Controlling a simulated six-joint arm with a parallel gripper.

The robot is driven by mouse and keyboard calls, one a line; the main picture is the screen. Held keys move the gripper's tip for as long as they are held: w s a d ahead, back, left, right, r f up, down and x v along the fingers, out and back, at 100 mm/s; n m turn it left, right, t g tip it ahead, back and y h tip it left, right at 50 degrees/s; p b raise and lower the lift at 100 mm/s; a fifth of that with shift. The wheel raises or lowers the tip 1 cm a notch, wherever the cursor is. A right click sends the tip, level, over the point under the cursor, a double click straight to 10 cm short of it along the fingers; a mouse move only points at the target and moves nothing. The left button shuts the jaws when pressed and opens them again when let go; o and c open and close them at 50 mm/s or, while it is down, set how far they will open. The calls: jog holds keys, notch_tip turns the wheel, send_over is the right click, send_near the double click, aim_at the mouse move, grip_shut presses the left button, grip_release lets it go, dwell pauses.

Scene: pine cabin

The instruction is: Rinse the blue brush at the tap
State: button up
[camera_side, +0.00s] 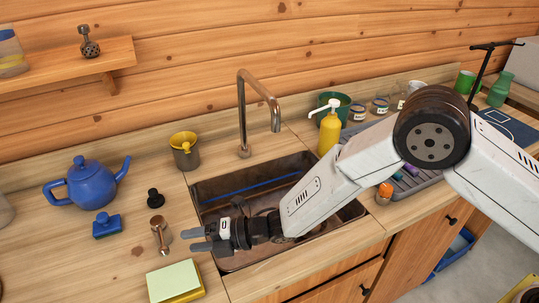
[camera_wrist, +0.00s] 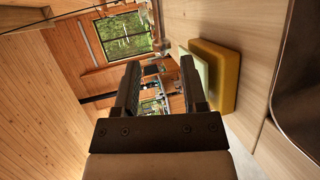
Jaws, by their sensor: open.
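A small blue block with a raised grip (camera_side: 106,226), which may be the blue brush, sits on the wooden counter in front of the blue teapot. A thin blue strip (camera_side: 250,186) runs along the sink's back wall; I cannot tell what it is. The metal tap (camera_side: 243,115) stands behind the sink, its spout curving over the basin (camera_side: 216,190). My gripper (camera_side: 196,240) is open and empty above the sink's left edge, pointing left, well right of the blue block. In the wrist view, nothing is between the parted fingers (camera_wrist: 160,65).
A metal tamper-like piece (camera_side: 160,235) stands just left of my fingers. A yellow sponge with a pale top (camera_side: 175,281) lies nearer the front; it also shows in the wrist view (camera_wrist: 228,80). The blue teapot (camera_side: 90,184) and a dark knob (camera_side: 155,198) stand left. A yellow bottle (camera_side: 329,133) stands behind the sink.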

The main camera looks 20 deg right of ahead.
aim_at(161, 244)
jog(key=shift+w+a, duration=0.1)
jog(key=shift+x, duration=3.75)
